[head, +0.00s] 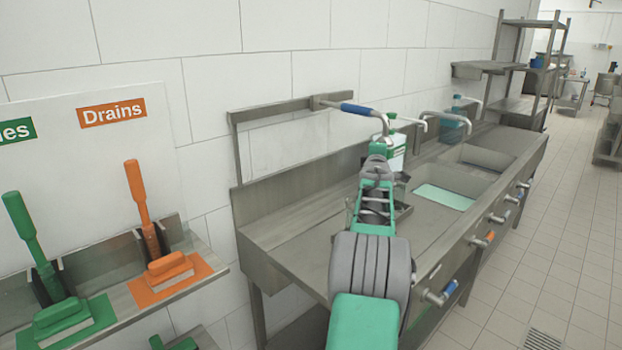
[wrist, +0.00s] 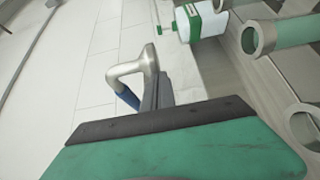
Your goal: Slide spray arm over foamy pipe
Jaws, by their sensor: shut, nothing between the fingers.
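The spray arm (head: 360,110) is a bent metal pipe with a blue sleeve, reaching out from the wall above the sink counter. In the wrist view a curved metal pipe with a blue part (wrist: 128,98) shows just beyond my gripper (wrist: 163,88). My gripper (head: 381,146) is shut and empty, close to the free end of the spray arm; I cannot tell whether they touch. The first sink (head: 444,196) holds pale green liquid. I cannot clearly pick out a foamy pipe; round-rimmed shapes (wrist: 262,42) at the right of the wrist view are unclear.
A white bottle with green parts (head: 397,158) stands on the steel counter (head: 300,225) behind my arm; it also shows in the wrist view (wrist: 206,22). Several taps line the counter's front. At left, a shelf holds an orange brush (head: 168,268) and a green brush (head: 58,316).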

